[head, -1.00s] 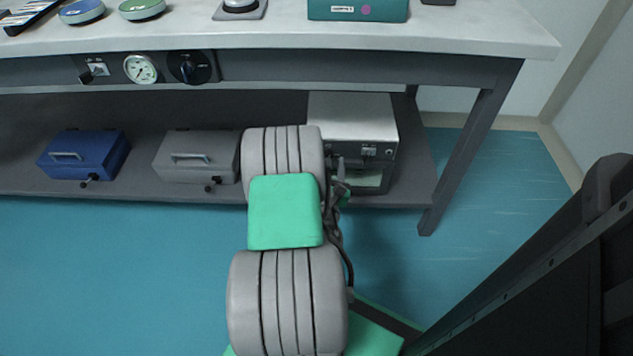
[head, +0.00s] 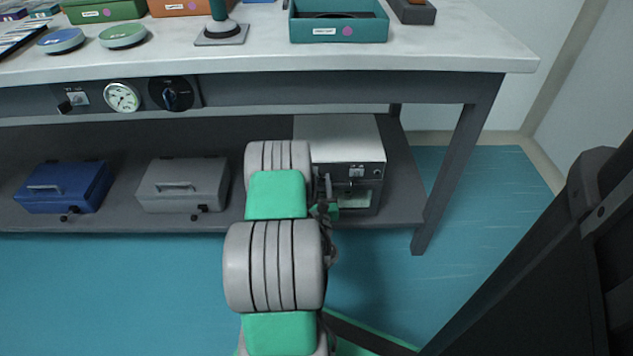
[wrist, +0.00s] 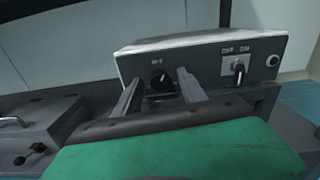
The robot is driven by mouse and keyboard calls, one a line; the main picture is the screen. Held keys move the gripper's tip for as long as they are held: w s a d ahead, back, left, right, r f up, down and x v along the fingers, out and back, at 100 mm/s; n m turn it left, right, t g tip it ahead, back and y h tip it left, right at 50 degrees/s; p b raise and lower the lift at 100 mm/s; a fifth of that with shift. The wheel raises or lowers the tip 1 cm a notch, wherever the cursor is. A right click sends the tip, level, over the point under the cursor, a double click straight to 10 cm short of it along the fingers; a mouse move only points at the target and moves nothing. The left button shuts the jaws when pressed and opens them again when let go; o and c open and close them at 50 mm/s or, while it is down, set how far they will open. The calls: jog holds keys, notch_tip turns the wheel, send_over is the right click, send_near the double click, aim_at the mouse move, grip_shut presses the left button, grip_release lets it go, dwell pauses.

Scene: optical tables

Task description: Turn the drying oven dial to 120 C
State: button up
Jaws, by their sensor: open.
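The drying oven (head: 340,140) is a light metal box with a dark front, on the lower shelf at the right end of the bench. In the wrist view its front panel (wrist: 207,62) fills the middle. A black dial (wrist: 158,82) sits on the panel's left part under a small label I cannot read clearly. My gripper (wrist: 160,76) is open, its two fingers on either side of the dial. I cannot tell whether they touch it. The dial's scale and setting are not readable. In the head view my arm partly hides the panel.
An OFF/ON switch (wrist: 238,70) and a round fitting (wrist: 273,61) sit right of the dial. A grey case (head: 183,185) and a blue case (head: 63,186) stand left on the shelf. The bench top (head: 270,58) overhangs; a bench leg (head: 448,175) stands right.

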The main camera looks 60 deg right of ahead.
jog(key=shift+c, duration=0.4)
grip_shut()
